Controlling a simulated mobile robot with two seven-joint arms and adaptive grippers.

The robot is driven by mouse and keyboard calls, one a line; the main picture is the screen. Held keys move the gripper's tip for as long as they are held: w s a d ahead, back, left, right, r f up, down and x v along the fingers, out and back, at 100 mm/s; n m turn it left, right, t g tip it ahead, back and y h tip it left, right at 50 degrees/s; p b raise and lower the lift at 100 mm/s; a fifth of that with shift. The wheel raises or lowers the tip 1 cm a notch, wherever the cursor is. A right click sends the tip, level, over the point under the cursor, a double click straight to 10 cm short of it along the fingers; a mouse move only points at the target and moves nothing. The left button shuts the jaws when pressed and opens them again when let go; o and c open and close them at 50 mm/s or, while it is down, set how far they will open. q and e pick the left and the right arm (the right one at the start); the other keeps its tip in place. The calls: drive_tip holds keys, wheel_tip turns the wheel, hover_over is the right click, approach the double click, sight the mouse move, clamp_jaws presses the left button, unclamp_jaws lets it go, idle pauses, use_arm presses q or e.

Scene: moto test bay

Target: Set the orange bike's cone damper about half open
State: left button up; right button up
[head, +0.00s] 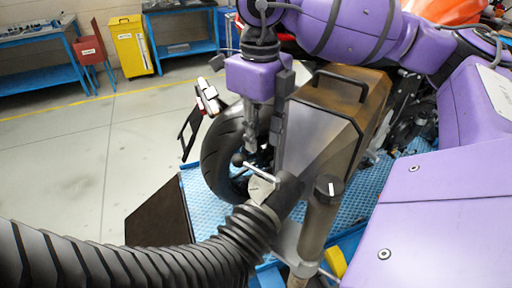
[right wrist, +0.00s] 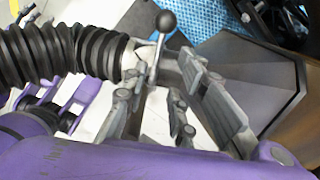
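The cone (head: 310,135), a grey and brown tapered box with a black handle on top, stands beside the motorcycle's tyre (head: 218,165). The damper lever (head: 260,173), a metal rod with a black ball end, sits at the cone's narrow end by the black hose. In the right wrist view the lever (right wrist: 155,58) points up the picture, its ball at the top. My right gripper (head: 264,135) is above the lever, pointing down. Its fingers (right wrist: 166,85) are apart and look empty; contact with the lever cannot be told. My left gripper is not in view.
A ribbed black hose (head: 130,255) runs from the left to the cone. Blue benches and a yellow cabinet (head: 132,45) are far back. The floor at left is clear. Orange bodywork (head: 445,10) shows behind my arm.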

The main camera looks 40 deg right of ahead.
sight(257, 169)
drive_tip(key=shift+s+f, duration=0.15)
drive_tip(key=shift+f, duration=0.2)
drive_tip(key=f, duration=0.6)
drive_tip(key=shift+s+a+f, duration=0.15)
drive_tip(key=shift+a+f, duration=0.1)
drive_tip(key=shift+f, duration=0.15)
drive_tip(key=shift+c, duration=0.5)
clamp_jaws()
